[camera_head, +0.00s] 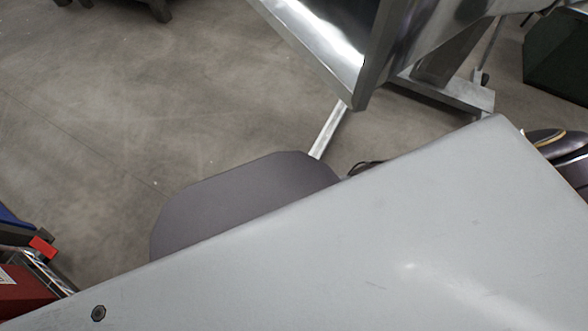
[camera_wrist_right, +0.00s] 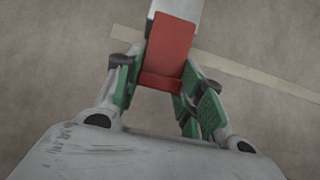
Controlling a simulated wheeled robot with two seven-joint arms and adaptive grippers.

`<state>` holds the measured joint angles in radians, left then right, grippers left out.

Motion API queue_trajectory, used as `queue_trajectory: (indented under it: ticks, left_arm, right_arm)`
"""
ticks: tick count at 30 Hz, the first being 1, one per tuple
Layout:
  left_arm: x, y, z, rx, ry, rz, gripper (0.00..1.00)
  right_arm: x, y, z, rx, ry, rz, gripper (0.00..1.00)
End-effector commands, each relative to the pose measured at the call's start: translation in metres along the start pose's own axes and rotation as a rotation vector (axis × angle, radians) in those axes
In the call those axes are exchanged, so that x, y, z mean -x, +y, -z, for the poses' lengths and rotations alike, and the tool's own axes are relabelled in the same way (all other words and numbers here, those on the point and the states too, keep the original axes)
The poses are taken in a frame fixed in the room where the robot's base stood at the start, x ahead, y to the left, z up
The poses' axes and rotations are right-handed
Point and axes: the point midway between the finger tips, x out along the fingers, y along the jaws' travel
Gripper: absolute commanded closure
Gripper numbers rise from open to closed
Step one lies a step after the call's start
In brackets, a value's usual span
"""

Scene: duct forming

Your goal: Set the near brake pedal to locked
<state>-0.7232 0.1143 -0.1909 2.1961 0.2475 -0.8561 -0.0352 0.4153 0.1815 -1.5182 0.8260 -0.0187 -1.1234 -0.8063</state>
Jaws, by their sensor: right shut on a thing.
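In the right wrist view, a red brake pedal (camera_wrist_right: 170,55) on a pale grey bar (camera_wrist_right: 176,8) lies between the green-padded fingers of my right gripper (camera_wrist_right: 163,92). The gripper is shut on the red pedal. The fingers sit on either side of its lower part. Which way the pedal is set cannot be told from this view. The head view shows neither the held pedal nor my right gripper clearly. My left gripper is in neither view.
In the head view, a large pale grey surface (camera_head: 330,255) fills the foreground and hides much. A shiny metal duct machine (camera_head: 345,50) stands beyond it. Red and blue equipment (camera_head: 25,290) is at lower left, a dark green box (camera_head: 557,55) at upper right. Concrete floor (camera_head: 130,110) is open at left.

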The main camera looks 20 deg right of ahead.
Motion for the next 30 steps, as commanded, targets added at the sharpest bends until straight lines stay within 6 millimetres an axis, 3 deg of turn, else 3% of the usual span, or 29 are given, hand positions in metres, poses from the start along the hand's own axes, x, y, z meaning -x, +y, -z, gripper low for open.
queue_trajectory:
  ticks: [2,3,8,18,30]
  left_arm:
    - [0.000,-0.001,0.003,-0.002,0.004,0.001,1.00]
    - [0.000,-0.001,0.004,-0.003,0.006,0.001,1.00]
    - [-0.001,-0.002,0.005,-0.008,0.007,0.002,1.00]
    - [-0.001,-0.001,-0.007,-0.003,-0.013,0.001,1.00]
    - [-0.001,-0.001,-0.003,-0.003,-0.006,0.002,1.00]
  right_arm:
    - [0.000,-0.002,0.004,0.002,0.005,0.001,1.00]
    - [0.000,-0.002,0.004,0.002,0.005,0.001,0.60]
    - [0.000,-0.001,0.003,0.002,0.004,0.001,0.39]
    - [0.000,-0.001,0.001,0.001,0.002,0.000,0.39]
    - [0.007,0.000,-0.004,0.001,0.002,0.000,0.39]
